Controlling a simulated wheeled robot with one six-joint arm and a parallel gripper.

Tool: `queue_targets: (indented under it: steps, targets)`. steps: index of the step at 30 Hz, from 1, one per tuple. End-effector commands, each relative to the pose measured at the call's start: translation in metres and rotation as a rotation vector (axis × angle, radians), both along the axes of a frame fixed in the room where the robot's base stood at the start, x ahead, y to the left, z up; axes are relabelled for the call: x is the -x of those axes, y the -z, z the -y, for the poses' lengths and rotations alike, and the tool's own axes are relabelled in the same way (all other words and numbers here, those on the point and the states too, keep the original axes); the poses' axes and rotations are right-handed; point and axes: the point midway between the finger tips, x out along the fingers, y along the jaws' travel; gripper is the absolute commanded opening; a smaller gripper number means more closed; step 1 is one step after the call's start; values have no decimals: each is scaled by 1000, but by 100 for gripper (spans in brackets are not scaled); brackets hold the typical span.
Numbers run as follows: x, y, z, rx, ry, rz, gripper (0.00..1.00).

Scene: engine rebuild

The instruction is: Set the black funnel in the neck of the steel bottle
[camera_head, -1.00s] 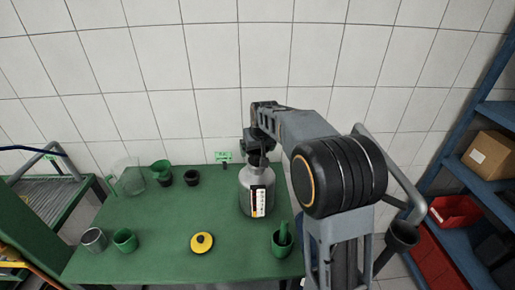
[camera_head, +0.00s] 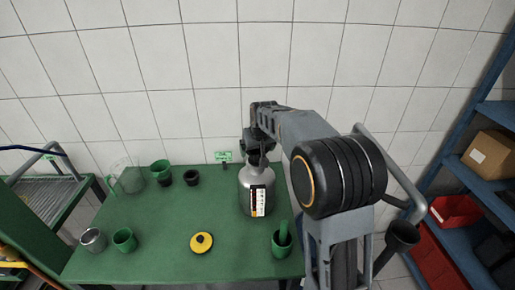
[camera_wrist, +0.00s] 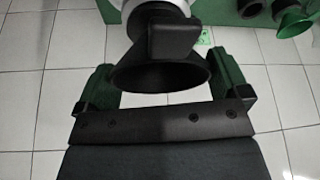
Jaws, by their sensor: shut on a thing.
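The steel bottle (camera_head: 258,192), grey with a white and black label, stands upright on the green table. My gripper (camera_head: 255,142) is above its neck and shut on the black funnel (camera_head: 257,158). In the wrist view the funnel (camera_wrist: 155,75) shows its wide mouth and a block-like tab between the two fingers of my gripper (camera_wrist: 162,82). The bottle's pale top (camera_wrist: 160,10) shows just beyond the funnel. The funnel is over or at the bottle neck. Its spout is hidden, so I cannot tell whether it is inside the neck.
A yellow-and-black lid (camera_head: 201,243), a green cup with a pestle-like stick (camera_head: 282,242), a green cup (camera_head: 124,240) and a metal cup (camera_head: 93,239) stand on the table (camera_head: 160,222). A clear jug, green funnel (camera_head: 160,168) and black cup (camera_head: 192,177) stand at back left.

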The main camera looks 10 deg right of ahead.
Motion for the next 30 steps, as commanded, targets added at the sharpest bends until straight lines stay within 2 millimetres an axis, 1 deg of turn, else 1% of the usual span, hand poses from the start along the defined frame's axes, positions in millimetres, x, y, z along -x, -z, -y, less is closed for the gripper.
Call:
queue_targets:
  steps: [14, 15, 16, 23, 26, 30]
  targets:
    - [0, 11, 0, 0, 0, 0, 71]
    - [0, 10, 0, 0, 0, 0, 97]
    - [0, 10, 0, 0, 0, 0, 100]
    - [0, 9, 0, 0, 0, 0, 100]
    - [2, 4, 0, 0, 0, 0, 100]
    - [6, -8, 0, 0, 0, 1, 100]
